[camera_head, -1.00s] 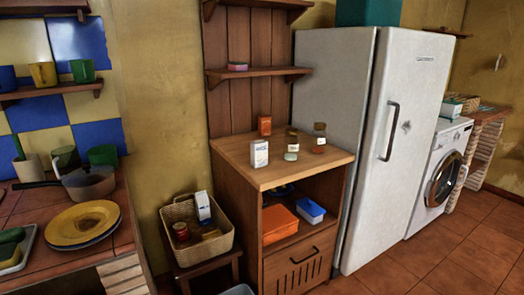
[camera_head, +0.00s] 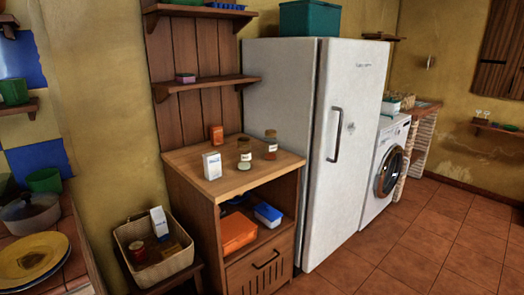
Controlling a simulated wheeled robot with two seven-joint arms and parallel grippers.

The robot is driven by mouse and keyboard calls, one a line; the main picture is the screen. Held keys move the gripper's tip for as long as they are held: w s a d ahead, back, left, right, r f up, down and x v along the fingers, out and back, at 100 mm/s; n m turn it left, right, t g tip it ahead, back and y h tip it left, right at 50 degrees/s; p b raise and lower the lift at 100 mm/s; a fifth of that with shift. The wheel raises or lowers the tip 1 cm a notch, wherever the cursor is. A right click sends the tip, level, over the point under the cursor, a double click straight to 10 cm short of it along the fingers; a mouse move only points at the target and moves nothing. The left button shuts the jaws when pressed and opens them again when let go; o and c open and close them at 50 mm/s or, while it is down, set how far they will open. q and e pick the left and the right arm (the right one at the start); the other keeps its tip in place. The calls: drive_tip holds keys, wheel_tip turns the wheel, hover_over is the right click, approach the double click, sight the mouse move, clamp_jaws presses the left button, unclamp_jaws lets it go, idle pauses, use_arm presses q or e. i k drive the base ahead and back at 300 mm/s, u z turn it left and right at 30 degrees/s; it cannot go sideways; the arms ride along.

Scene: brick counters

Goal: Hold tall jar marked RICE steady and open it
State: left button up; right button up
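Two glass jars with brown lids stand upright on the wooden cabinet top (camera_head: 215,186). The taller-looking jar (camera_head: 271,146) is at the right, with a pale label and dark reddish contents low down. The other jar (camera_head: 245,154) is to its left and nearer, with a pale label and pale green contents low down. The label writing is too small to read, so I cannot tell which is marked RICE. Both lids appear to be on. Neither of my grippers is in view.
A white carton (camera_head: 212,166) and an orange box (camera_head: 216,135) stand left of the jars. The fridge (camera_head: 290,95) rises close on the right. A wicker basket (camera_head: 130,262) sits low at the left. Tiled floor (camera_head: 400,250) is clear at the right.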

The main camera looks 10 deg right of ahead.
sight(244, 156)
drive_tip(key=z, duration=1.95)
drive_tip(key=i, duration=2.4)
drive_tip(key=u, duration=2.95)
